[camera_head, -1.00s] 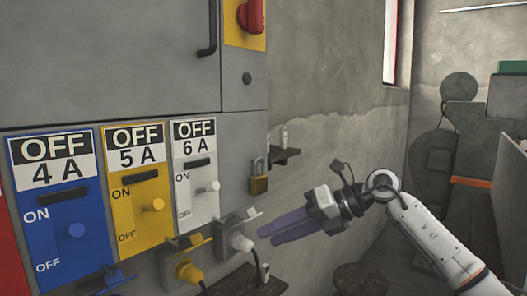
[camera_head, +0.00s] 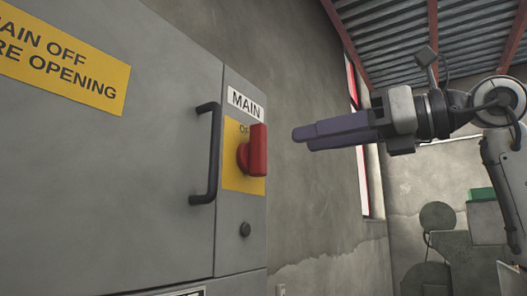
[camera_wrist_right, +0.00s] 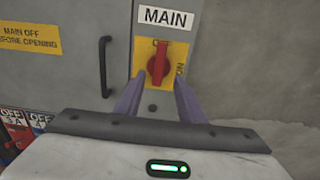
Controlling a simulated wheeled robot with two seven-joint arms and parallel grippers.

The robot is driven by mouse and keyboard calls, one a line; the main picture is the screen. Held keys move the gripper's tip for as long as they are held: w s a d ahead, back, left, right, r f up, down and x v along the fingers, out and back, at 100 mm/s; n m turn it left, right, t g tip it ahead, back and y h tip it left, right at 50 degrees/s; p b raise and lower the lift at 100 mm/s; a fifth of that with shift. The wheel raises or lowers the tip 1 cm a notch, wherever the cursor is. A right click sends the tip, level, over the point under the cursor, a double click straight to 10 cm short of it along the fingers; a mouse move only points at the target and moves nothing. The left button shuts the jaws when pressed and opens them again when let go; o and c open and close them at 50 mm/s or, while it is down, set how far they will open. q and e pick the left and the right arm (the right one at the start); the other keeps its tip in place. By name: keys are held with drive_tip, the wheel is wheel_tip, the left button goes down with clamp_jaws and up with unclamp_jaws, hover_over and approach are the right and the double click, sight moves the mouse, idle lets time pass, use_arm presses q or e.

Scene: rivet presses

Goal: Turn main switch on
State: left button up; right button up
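The main switch (camera_head: 256,152) is a red rotary handle on a yellow plate (camera_head: 238,180) under a white MAIN label (camera_head: 245,104), on the grey cabinet's front. The handle stands upright. In the right wrist view the handle (camera_wrist_right: 158,64) is also upright, with ON lettering to its right. My right gripper (camera_head: 303,138) is to the right of the switch and apart from it, fingers pointing at it. In the right wrist view its two fingers (camera_wrist_right: 157,90) are spread with nothing between them. My left gripper is not in view.
A black door handle (camera_head: 208,152) sticks out left of the switch. A dark round knob (camera_head: 245,229) is below it. A yellow warning sign (camera_head: 62,58) is on the grey cabinet door (camera_head: 130,190). The room right of the cabinet is open up to the wall.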

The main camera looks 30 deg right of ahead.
sight(265, 148)
drive_tip(key=p+x, duration=0.1)
drive_tip(key=x, duration=0.8)
drive_tip(key=shift+w+a, duration=0.2)
drive_tip(key=shift+w, duration=0.1)
clamp_jaws()
